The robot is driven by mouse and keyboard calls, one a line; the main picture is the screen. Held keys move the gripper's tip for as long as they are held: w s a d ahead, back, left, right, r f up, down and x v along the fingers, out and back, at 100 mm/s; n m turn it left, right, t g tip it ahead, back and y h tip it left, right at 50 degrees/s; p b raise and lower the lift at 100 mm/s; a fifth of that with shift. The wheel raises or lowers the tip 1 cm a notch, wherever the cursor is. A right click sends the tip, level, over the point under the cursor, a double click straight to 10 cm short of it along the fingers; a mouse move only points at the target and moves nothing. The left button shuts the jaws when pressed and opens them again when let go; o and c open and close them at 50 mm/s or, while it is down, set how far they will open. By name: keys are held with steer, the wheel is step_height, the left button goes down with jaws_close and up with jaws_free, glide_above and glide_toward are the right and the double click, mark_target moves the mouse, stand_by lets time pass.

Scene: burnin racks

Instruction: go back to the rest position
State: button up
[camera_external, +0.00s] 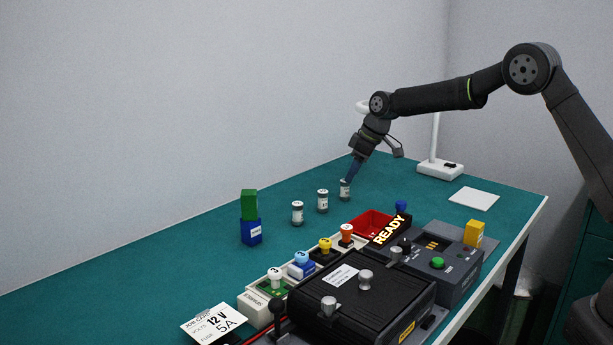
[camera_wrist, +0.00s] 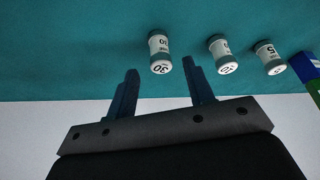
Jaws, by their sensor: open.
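My gripper (camera_external: 354,172) is low over the far part of the green bench, right by the farthest of three small labelled jars. In the wrist view my gripper (camera_wrist: 158,82) has its two dark fingers apart, with nothing held between them. The jar marked 30 (camera_wrist: 159,52) is near the gap, ahead of the fingertips. In the external view this far jar (camera_external: 344,190) stands upright on the bench; whether a finger touches it I cannot tell. The middle jar (camera_external: 322,201) and the near jar (camera_external: 297,213) stand in a row with it.
A green block (camera_external: 249,204) sits on a blue block (camera_external: 251,232). A black closed case (camera_external: 362,297), a lit READY sign (camera_external: 389,230), a red tray (camera_external: 367,222) and coloured knobs crowd the front. A white lamp base (camera_external: 440,169) and white pad (camera_external: 474,199) lie at right.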

mark_target(347, 196)
steer(key=x, duration=0.6)
steer(key=shift+a+f, duration=0.1)
steer(key=shift+f, duration=0.3)
step_height(347, 196, up, 3)
steer(key=shift+f, duration=0.2)
steer(key=shift+r, duration=0.5)
steer(key=shift+f, duration=0.1)
